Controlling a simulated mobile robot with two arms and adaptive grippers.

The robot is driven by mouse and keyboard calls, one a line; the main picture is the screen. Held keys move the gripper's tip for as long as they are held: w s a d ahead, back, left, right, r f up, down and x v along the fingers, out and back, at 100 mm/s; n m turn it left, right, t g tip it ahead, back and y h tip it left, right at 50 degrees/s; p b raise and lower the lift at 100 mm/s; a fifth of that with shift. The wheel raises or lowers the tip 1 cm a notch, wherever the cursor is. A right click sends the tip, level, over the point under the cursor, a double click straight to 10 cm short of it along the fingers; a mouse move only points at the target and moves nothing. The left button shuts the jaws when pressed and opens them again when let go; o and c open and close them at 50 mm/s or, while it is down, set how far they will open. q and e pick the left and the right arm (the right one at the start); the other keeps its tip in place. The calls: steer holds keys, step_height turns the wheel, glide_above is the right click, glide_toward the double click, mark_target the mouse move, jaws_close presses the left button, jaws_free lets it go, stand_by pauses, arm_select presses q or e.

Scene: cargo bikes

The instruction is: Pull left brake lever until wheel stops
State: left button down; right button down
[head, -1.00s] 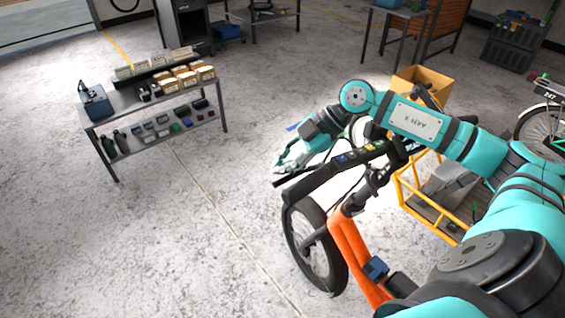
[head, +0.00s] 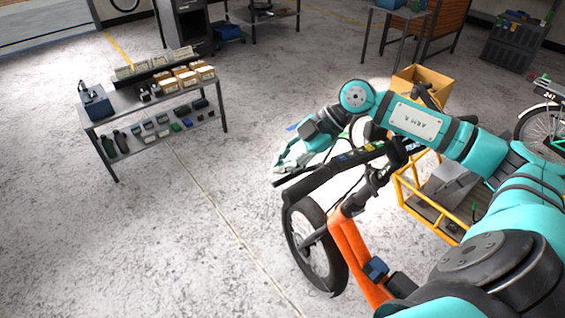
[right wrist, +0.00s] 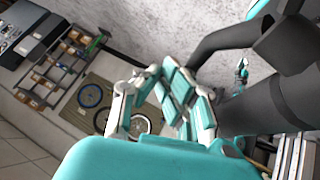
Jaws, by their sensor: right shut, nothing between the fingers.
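The cargo bike has an orange frame (head: 352,258) and a black front wheel (head: 318,250). Its black handlebar (head: 325,178) runs across the middle of the head view. A thin dark brake lever (head: 289,182) sticks out beside the grip at the left end. My right gripper (head: 284,163) is shut and empty just beyond the lever; I cannot tell whether it touches it. In the right wrist view its fingers (right wrist: 160,98) are shut beside a black bar (right wrist: 235,40) of the bike. From these frames I cannot tell whether the wheel turns. My left gripper is not in view.
A metal shelf table (head: 155,105) with boxes and tools stands at the left. A yellow cargo frame (head: 415,195) and a cardboard box (head: 425,80) lie behind the handlebar. Another bike wheel (head: 540,128) is at the far right. The floor left of the bike is clear.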

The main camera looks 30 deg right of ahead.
steer(key=shift+s, duration=0.1)
stand_by(0.4)
steer(key=shift+s+r, duration=0.3)
steer(key=shift+s, duration=0.3)
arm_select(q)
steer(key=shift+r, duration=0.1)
arm_select(e)
steer(key=shift+d, duration=0.1)
